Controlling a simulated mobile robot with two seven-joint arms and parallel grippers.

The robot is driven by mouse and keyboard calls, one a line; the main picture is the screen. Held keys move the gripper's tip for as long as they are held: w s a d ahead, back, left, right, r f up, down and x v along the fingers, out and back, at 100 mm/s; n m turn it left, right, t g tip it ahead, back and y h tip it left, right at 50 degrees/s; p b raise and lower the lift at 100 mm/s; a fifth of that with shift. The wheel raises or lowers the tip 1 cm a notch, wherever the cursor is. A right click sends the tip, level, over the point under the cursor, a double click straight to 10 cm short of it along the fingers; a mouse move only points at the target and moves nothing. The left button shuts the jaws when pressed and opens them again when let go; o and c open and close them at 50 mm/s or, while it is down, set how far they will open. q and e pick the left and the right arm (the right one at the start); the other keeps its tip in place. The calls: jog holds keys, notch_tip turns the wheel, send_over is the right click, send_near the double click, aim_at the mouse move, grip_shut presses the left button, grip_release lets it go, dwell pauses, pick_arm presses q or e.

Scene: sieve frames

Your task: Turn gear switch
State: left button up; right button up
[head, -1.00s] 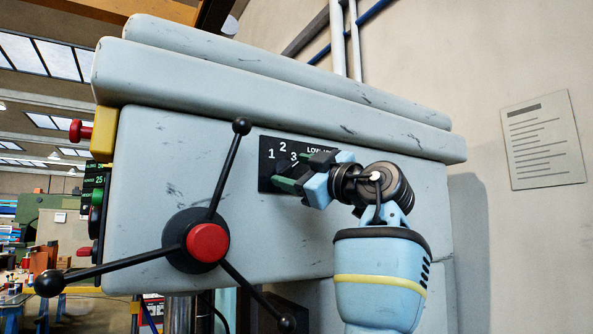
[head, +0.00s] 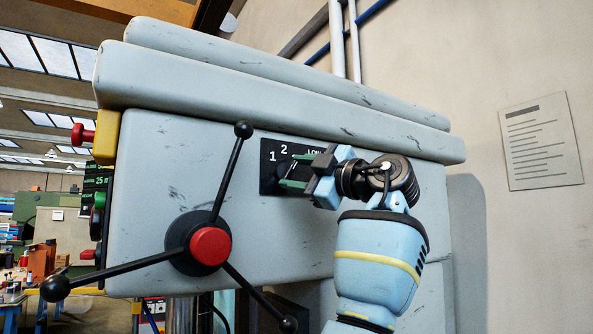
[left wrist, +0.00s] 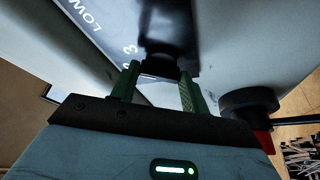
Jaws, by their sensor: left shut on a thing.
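The gear switch is a black knob (head: 284,171) on a dark dial plate (head: 268,182) on the front of the grey machine head. The plate shows the numbers 1 and 2 and part of the word LOW. In the left wrist view the black knob (left wrist: 167,40) stands between the fingers. My left gripper (head: 291,171) reaches in from the right with its green fingers on either side of the knob, shut on it. The gripper covers the right part of the plate, and I cannot read the knob's setting. My right gripper is not in view.
A three-armed black handle with a red hub (head: 210,246) stands out just left of the plate. A yellow box with a red button (head: 83,135) and a green display (head: 98,180) are on the machine's left side. A paper notice (head: 540,141) hangs on the right wall.

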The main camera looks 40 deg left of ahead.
pick_arm(q)
jog(key=n, duration=0.2)
jog(key=n+h, duration=0.1)
jog(key=n, duration=0.1)
jog(key=n+g+h, duration=0.1)
jog(key=n, duration=0.1)
jog(key=shift+r+p, duration=0.3)
jog(key=shift+n, duration=0.3)
jog(key=o, duration=1)
